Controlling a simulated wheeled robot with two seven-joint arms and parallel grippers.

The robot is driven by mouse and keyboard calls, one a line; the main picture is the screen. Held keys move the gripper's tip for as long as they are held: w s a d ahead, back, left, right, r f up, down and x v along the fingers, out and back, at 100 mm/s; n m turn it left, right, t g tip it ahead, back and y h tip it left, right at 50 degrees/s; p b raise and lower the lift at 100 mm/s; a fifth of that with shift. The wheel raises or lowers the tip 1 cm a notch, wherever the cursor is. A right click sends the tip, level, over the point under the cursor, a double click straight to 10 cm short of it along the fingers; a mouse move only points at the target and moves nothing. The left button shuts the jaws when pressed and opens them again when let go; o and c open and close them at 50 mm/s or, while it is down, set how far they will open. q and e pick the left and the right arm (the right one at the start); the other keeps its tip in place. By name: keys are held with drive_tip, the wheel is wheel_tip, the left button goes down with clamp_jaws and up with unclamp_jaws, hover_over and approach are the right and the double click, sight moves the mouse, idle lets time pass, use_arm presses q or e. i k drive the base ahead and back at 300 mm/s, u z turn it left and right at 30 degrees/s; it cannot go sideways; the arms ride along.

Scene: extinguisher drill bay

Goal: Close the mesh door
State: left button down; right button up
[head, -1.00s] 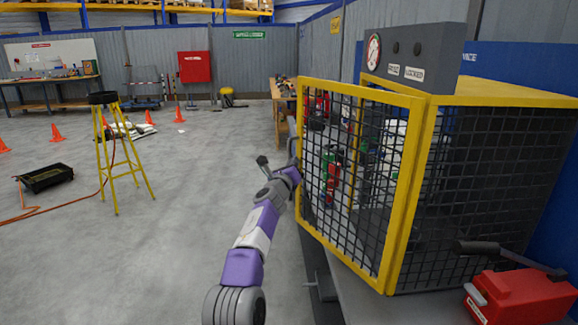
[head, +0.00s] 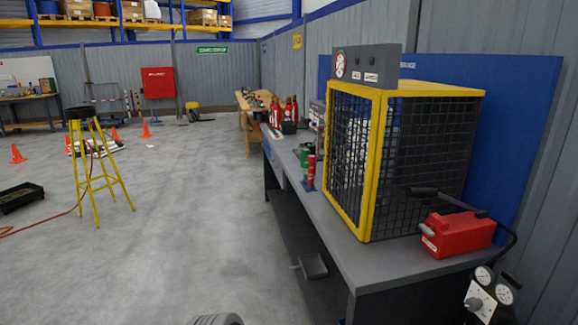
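The mesh door (head: 349,150), black wire mesh in a yellow frame, is at the left-facing front of the cage in the head view. It looks in line with the front of the cage (head: 430,148), with no clear gap. Any latch is too small to tell. A grey control box (head: 367,67) with a round sign and labels sits on top of the cage. Neither of my grippers is in view. Only a grey rounded piece of my arm shows at the bottom edge, well away from the door.
The cage stands on a grey workbench (head: 375,265) with a red pump unit (head: 455,235) on its right and gauges (head: 490,288) at the front corner. Red extinguishers (head: 285,110) stand farther along. The floor left is open around a yellow stool (head: 97,165).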

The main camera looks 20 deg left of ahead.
sight(370, 95)
drive_tip(key=z, duration=0.4)
drive_tip(key=k, duration=0.3)
drive_tip(key=u, duration=1.4)
drive_tip(key=i, duration=1)
drive_tip(key=z, duration=0.75)
drive_tip(key=i, duration=0.65)
drive_tip(key=z, duration=0.75)
